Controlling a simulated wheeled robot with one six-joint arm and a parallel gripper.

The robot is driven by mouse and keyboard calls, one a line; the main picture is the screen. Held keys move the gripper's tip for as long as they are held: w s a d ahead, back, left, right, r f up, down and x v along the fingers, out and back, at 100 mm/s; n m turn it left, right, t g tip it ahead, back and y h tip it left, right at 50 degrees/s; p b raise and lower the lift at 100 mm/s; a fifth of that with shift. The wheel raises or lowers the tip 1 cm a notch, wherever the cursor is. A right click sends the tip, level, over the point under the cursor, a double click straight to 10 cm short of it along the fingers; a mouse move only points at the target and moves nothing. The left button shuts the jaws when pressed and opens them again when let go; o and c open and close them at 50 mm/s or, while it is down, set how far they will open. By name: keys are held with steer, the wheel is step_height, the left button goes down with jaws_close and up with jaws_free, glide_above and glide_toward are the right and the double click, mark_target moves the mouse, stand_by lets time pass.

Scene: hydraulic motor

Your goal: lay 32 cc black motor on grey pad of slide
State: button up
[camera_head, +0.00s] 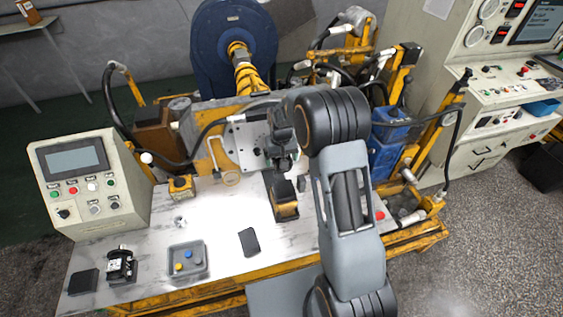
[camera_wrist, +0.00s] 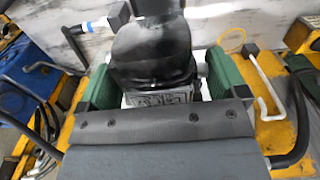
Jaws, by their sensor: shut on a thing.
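My gripper (camera_head: 283,158) is over the back middle of the bench, beside the upright plate. In the wrist view its two green-padded fingers (camera_wrist: 160,75) are shut on a black motor (camera_wrist: 152,48), with a pale marked plate at its near end. In the head view the held motor is hard to make out against the dark gripper. Just below the gripper stands a dark block with yellow sides (camera_head: 286,205); I cannot tell whether it is the slide, and no grey pad shows clearly on it. Another black motor (camera_head: 121,266) stands at the front left of the bench.
A grey tray (camera_head: 204,259) with small coloured pieces and a flat black piece (camera_head: 250,241) lie on the bench (camera_head: 222,222). A control box (camera_head: 88,180) stands at left. The upright plate (camera_head: 243,143), hoses and yellow fittings crowd the back. The bench's middle left has free room.

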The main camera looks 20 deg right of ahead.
steer(key=shift+s+f, duration=0.1)
steer(key=shift+f, duration=0.05)
steer(key=shift+f+b, duration=3.2)
steer(key=shift+f, duration=1.2)
steer(key=shift+f+b, duration=0.15)
steer(key=shift+b, duration=0.15)
steer(key=o, duration=1.2)
steer(key=shift+o, duration=0.2)
steer(key=shift+s+f, duration=0.15)
